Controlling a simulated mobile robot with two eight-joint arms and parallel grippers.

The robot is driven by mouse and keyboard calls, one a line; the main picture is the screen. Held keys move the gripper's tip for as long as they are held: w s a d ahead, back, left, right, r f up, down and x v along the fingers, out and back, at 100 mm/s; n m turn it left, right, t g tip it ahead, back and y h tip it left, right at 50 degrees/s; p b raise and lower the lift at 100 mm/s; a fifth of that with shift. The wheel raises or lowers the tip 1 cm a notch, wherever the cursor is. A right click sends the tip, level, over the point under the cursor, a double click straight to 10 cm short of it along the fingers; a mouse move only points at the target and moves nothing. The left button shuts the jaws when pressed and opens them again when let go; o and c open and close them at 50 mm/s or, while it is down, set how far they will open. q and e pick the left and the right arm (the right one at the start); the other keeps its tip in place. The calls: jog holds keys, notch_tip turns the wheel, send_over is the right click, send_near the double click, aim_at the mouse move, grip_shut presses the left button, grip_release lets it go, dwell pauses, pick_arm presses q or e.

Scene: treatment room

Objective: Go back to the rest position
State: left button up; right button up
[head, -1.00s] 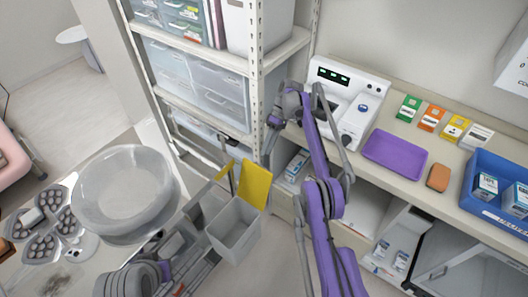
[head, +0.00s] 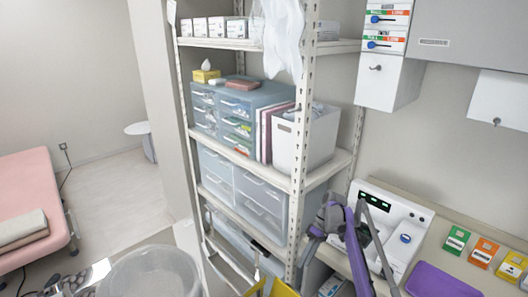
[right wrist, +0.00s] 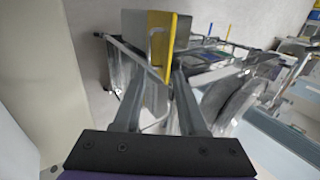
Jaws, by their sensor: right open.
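My right gripper (right wrist: 158,82) shows in the right wrist view with its two grey fingers apart and nothing between them. Beyond the fingers stand a grey bin and a yellow panel (right wrist: 180,45); I cannot tell how far off they are. In the head view my purple right arm rises at the lower right, in front of the white device, and its wrist end (head: 333,218) is beside the shelf post. The fingertips are hard to make out there. My left gripper is not in view.
A white metal shelf rack (head: 298,150) with drawers and boxes stands close to my right arm. A white device (head: 408,212) and a purple tray (head: 440,282) are on the counter. A clear round basin (head: 150,272) is at the lower left. Open floor (head: 115,180) lies behind, beside a pink bed (head: 35,170).

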jog(key=s+a+r+m+t+h, duration=0.1)
jog(key=s+r+m+t+h, duration=0.1)
jog(key=s+r, duration=0.5)
jog(key=s+a+r+m+t+h, duration=0.1)
jog(key=s+r+m+t, duration=0.25)
jog(key=r, duration=0.55)
jog(key=s+f+m+t+h, duration=0.1)
jog(key=s+f+t, duration=0.1)
jog(key=s, duration=1.1)
jog(key=s+d+f+m+t+h, duration=0.1)
jog(key=s+f, duration=0.4)
jog(key=s, duration=0.8)
jog(key=shift+d+f+t, duration=0.15)
jog(key=shift+f+t, duration=0.15)
jog(key=shift+t, duration=0.55)
jog(key=shift+m, duration=0.25)
